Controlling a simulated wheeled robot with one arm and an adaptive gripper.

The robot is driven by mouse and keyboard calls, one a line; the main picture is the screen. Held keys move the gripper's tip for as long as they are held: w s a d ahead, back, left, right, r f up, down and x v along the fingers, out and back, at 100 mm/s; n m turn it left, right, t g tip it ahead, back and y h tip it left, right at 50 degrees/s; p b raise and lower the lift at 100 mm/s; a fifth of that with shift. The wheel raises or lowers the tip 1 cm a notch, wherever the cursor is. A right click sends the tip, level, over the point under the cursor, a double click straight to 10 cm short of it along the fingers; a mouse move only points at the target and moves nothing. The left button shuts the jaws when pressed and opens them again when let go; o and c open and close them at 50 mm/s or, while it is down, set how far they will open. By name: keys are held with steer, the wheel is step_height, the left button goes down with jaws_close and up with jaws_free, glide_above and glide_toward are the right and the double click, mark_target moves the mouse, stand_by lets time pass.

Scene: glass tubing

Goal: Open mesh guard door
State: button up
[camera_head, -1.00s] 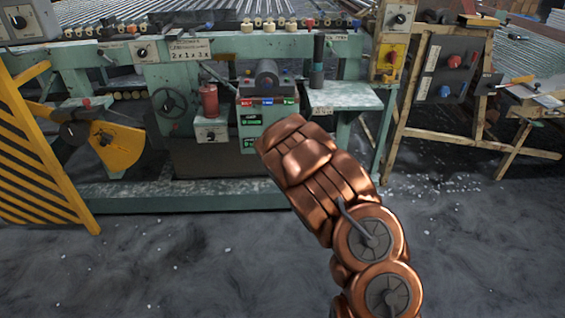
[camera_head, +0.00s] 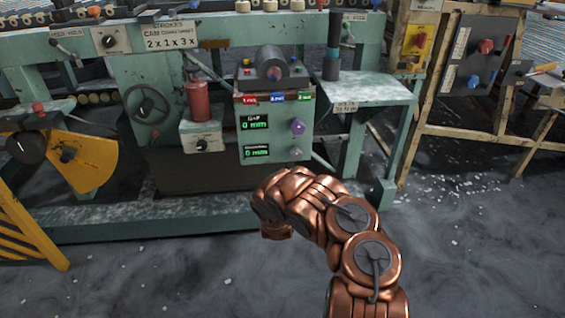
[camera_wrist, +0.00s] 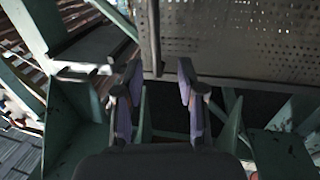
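In the wrist view a perforated grey metal panel (camera_wrist: 245,42) fills the upper right; it looks like the mesh guard door. A dark upright bar (camera_wrist: 154,38) runs down along its left side and ends a little beyond my fingers; I cannot tell whether it is a handle or a frame edge. My gripper (camera_wrist: 160,80) is open, its two fingers apart with nothing between them, below the bar's lower end. In the head view my copper arm bends left in front of the green machine, and the gripper is hidden. I cannot pick out the mesh door there.
The green machine (camera_head: 225,207) has a control box (camera_head: 275,130), a red cylinder (camera_head: 198,100), a handwheel (camera_head: 150,104) and a side shelf (camera_head: 365,88). A yellow striped barrier (camera_head: 30,232) stands at lower left, and a wooden-framed stand (camera_head: 415,105) at right.

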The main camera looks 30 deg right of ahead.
mark_target(287, 164)
steer(key=b+x, duration=0.1)
steer(key=x, duration=0.1)
steer(key=b+x, duration=0.1)
steer(key=x, duration=0.2)
steer(key=shift+s+d, duration=0.3)
steer(key=shift+w+d+f+b, duration=0.1)
steer(key=shift+w+d+b, duration=0.05)
steer(key=shift+w+b, duration=0.25)
steer(key=shift+b+x, duration=0.3)
steer(key=shift+x, duration=0.55)
steer(key=shift+c, duration=0.2)
jaws_close()
